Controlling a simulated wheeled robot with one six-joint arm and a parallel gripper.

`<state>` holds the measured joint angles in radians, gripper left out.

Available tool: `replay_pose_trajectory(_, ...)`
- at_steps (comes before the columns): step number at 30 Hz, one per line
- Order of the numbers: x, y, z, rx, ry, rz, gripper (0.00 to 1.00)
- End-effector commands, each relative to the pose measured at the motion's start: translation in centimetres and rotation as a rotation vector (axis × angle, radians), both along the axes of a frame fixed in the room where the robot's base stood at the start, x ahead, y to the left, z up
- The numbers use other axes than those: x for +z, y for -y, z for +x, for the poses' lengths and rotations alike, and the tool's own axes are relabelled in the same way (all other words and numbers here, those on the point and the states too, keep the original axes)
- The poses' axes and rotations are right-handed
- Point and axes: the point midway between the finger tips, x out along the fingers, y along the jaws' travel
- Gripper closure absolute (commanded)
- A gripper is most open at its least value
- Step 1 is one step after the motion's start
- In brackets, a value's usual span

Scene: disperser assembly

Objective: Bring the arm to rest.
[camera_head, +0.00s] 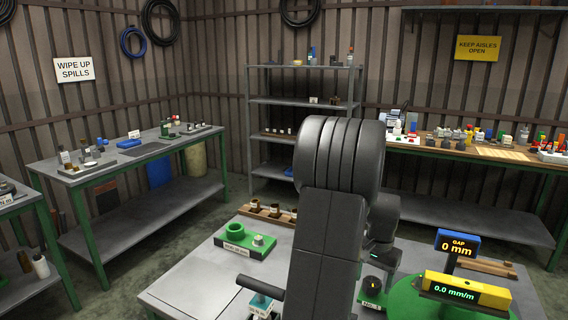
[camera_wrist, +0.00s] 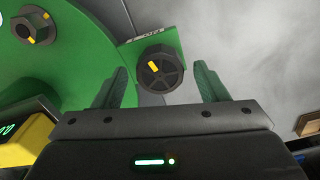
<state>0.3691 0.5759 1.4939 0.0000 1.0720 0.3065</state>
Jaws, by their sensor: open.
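My arm stands upright in the middle of the head view and hides part of the table behind it. My gripper (camera_wrist: 161,68) is open in the wrist view, with its two green fingers spread and nothing held. A dark knob (camera_wrist: 160,80) with a yellow mark shows between the fingers, apart from both; how far below them it lies I cannot tell. The knob (camera_head: 373,283) also shows in the head view, on a small labelled green base just right of my arm.
A round green plate (camera_head: 405,300) stands right of the knob, with a blue "GAP 0 mm" display (camera_head: 457,243) and a yellow "0.0 mm/m" gauge (camera_head: 466,290). A green tray (camera_head: 240,245) with a ring lies left of my arm. Bare grey tabletop (camera_head: 190,275) shows at left.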

Motion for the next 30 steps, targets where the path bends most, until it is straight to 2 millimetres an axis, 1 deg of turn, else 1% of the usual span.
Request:
replay_pose_trajectory(20, -0.1, -0.1, 0.0, 0.544, 0.001, -0.001, 0.33)
replay_pose_trajectory(21, 0.9, 0.0, 0.1, 0.546, 0.004, -0.003, 0.33)
replay_pose_trajectory(24, 2.4, 0.0, 0.1, 0.544, 0.003, -0.002, 0.33)
replay_pose_trajectory(27, 3.5, 0.0, 0.1, 0.543, 0.002, -0.002, 0.33)
replay_pose_trajectory(30, 4.1, 0.0, 0.0, 0.542, 0.001, -0.001, 0.33)
